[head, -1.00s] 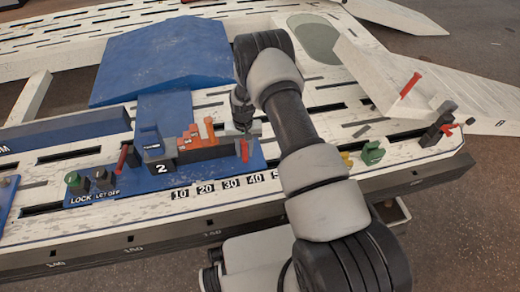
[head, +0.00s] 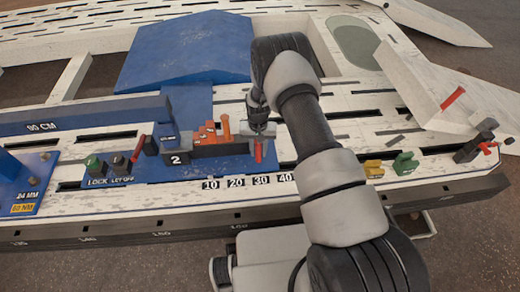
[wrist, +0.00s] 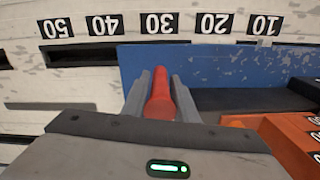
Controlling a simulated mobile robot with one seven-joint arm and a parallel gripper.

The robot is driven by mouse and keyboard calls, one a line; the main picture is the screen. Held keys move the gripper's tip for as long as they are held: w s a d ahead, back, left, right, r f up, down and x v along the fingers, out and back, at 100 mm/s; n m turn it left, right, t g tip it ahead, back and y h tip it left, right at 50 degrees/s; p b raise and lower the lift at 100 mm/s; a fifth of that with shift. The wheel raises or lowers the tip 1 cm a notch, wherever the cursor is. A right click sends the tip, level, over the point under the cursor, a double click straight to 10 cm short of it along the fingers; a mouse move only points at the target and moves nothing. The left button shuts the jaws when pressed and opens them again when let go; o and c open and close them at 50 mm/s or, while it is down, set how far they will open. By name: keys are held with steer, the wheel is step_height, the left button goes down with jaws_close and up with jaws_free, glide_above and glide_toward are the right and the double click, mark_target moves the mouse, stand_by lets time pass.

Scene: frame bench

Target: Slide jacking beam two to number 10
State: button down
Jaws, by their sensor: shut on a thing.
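Jacking beam two is a blue base plate (head: 225,168) with a dark block marked 2 (head: 175,159) and an orange stepped piece (head: 208,134). A red handle (head: 258,152) stands near its right end. My gripper (head: 261,130) is shut on this handle; in the wrist view the two grey fingers (wrist: 160,84) flank the red handle (wrist: 160,105). The number 10 label (head: 210,184) is on the bench edge, left of the handle. In the wrist view, handle lines up roughly with number 30 (wrist: 164,23), and the plate's end lies between 30 and 40.
A blue plate marked 24 MM (head: 25,190) sits left of the beam's plate with a narrow gap. Left on the beam's plate are a green knob (head: 94,164) and a red lever (head: 137,150). Green (head: 405,163) and yellow (head: 373,169) pieces stand to the right.

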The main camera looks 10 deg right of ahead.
steer(key=shift+a, duration=0.55)
steer(key=c, duration=1.6)
jaws_free()
steer(key=shift+o, duration=0.2)
steer(key=shift+d, duration=0.25)
step_height(320, 180, up, 17)
steer(key=p, duration=0.4)
steer(key=shift+r, duration=0.15)
